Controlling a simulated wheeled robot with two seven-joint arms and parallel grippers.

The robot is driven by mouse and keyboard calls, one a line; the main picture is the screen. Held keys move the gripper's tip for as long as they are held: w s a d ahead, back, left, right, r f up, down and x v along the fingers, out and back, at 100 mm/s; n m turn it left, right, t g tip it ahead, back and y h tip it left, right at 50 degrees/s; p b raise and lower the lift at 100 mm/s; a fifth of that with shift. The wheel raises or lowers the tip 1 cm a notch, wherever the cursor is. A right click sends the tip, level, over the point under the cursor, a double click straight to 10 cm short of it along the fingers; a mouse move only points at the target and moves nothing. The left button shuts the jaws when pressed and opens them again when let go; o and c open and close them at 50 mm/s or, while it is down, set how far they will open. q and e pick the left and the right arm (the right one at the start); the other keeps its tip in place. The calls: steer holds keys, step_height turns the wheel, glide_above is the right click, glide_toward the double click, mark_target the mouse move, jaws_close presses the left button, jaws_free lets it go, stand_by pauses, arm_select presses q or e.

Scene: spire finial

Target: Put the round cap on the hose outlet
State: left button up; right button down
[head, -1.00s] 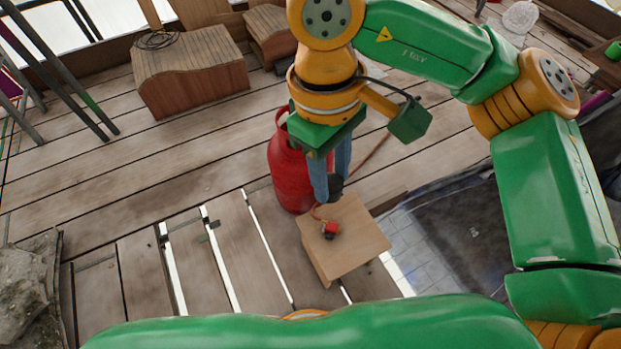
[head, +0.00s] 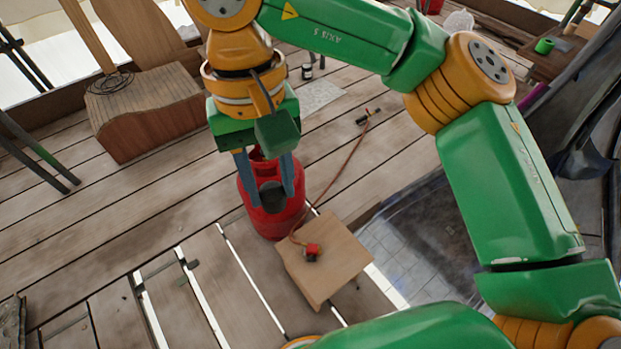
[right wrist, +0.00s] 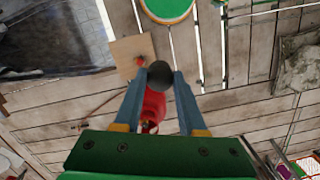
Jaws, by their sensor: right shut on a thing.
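My right gripper (head: 270,193) is shut on a dark round cap (head: 272,196), which sits between its two blue-grey fingertips. The cap also shows at the fingertips in the right wrist view (right wrist: 160,75). A small red fitting with a dark end (head: 312,251), which looks like the hose outlet, lies on a light wooden block (head: 335,275). A thin hose runs to it. The cap is apart from the fitting, up and left of it in the head view. The fitting shows as a red spot in the right wrist view (right wrist: 139,62). My left gripper is out of view.
A red gas cylinder (head: 262,222) stands behind the gripper, beside the block. A brown hose (head: 340,170) runs across the planks to a small dark tool (head: 368,116). A wooden box (head: 150,120) stands at the left. Gaps show between the front planks.

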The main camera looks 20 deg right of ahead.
steer(key=shift+w+a+m, duration=0.25)
steer(key=shift+a+m, duration=0.15)
steer(key=shift+a, duration=0.45)
steer(key=shift+d, duration=0.1)
steer(key=d+f, duration=0.5)
steer(key=d, duration=0.2)
steer(key=d+f, duration=0.4)
steer(key=d, duration=0.4)
steer(key=shift+s+d+f, duration=0.25)
steer(key=shift+s+f, duration=0.05)
steer(key=shift+f, duration=0.1)
